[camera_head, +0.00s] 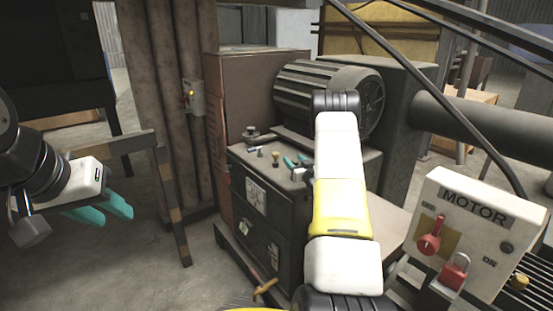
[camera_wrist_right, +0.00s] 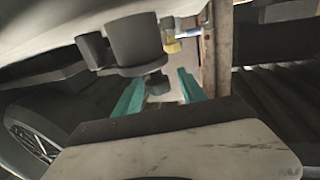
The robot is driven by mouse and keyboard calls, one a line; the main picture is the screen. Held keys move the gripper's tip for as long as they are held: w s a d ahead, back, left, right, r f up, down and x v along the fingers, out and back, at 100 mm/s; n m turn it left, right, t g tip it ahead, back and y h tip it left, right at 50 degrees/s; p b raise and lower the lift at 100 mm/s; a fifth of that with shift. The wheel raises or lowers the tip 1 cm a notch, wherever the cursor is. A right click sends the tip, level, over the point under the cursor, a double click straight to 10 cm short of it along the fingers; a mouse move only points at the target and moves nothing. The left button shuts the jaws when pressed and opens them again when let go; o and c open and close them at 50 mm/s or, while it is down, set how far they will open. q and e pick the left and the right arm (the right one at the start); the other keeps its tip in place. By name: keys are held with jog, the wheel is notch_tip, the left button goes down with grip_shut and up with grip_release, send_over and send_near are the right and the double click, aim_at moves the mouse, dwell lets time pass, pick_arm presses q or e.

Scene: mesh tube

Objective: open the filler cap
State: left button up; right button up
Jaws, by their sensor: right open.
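The filler cap (camera_head: 252,133) is a small dark grey knobbed fitting on top of the dark machine box, near its back left corner. In the right wrist view I take the dark cylinder with a flange and a small knob to be this cap (camera_wrist_right: 133,42); the view looks upside down. My right gripper (camera_head: 296,160) is low over the box top, to the right of the cap, with teal fingers apart. In the wrist view the knob appears between the fingers (camera_wrist_right: 161,76), with no clear contact. My left gripper (camera_head: 117,215) is far left, with its fingers apart and empty.
A brass fitting (camera_head: 275,157) and a small white-blue piece (camera_head: 253,150) sit on the box top near the cap. A ribbed motor (camera_head: 318,92) stands behind. The MOTOR switch panel (camera_head: 465,228) is at right. A striped rail (camera_head: 170,200) stands beside my left gripper.

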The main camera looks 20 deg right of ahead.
jog(key=shift+w+a, duration=0.1)
jog(key=shift+w, duration=1)
jog(key=shift+c, duration=0.5)
grip_shut()
